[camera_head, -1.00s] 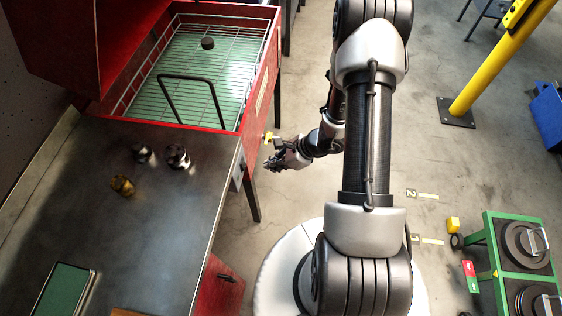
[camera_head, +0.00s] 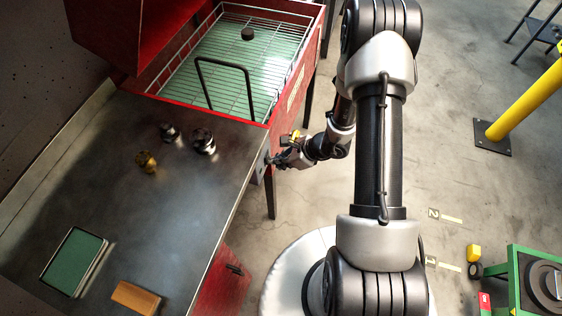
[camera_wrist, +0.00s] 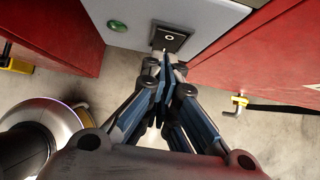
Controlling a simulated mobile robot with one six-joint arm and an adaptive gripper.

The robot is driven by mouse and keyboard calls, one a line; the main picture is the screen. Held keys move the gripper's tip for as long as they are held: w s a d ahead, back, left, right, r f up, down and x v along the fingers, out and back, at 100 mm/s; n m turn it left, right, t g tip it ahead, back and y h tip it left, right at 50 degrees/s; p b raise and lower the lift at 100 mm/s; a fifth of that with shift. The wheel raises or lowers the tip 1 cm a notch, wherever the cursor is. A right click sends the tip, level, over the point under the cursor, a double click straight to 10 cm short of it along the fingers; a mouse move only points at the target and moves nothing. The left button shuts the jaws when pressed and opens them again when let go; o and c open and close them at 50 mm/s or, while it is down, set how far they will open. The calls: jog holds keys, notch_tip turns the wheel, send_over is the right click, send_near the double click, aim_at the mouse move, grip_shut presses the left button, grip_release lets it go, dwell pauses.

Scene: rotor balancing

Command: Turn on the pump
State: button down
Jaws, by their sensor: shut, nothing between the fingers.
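A black rocker switch (camera_wrist: 170,38) with a white round mark sits on a light grey panel in the wrist view. A green round button or lamp (camera_wrist: 117,26) is to its left on the same panel. My gripper (camera_wrist: 165,64) is shut and empty, its fingertips just below the switch in the picture; I cannot tell whether they touch it. In the head view my gripper (camera_head: 274,160) is beside the panel at the bench's right edge, near the red washing basin (camera_head: 312,62). The pump itself cannot be made out.
The grey bench top (camera_head: 115,215) holds dark metal parts (camera_head: 203,140), a brass part (camera_head: 146,161), a green tray (camera_head: 74,262) and a brown block (camera_head: 136,297). A yellow-handled valve (camera_wrist: 239,101) is right of the panel.

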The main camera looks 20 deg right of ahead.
jog(key=shift+w+a+f, duration=0.15)
jog(key=shift+r, duration=0.8)
